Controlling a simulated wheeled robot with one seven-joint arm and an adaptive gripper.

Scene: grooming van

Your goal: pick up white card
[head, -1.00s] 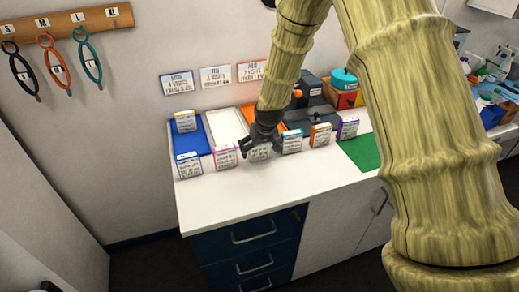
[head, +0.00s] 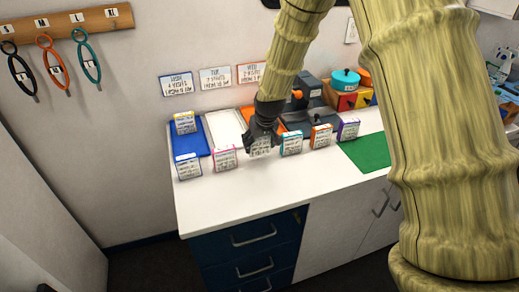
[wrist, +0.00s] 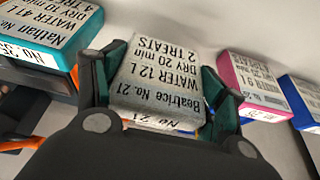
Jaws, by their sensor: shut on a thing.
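The white card (wrist: 158,88), printed "Beatrice No. 21", sits between the two fingers of my gripper (wrist: 155,95) in the wrist view. The fingers touch it on both sides, so my gripper is shut on it. In the head view my gripper (head: 258,142) is at the counter's row of cards, and the white card (head: 261,150) shows partly below the fingers. I cannot tell whether the card is clear of the counter.
A pink-edged card (head: 223,158) stands to its left and a teal-edged card (head: 291,144) to its right, both close. Orange-edged (head: 321,137) and purple-edged (head: 348,129) cards stand further right. A blue tray (head: 190,138) and green mat (head: 366,153) lie on the counter (head: 250,190). Its front is clear.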

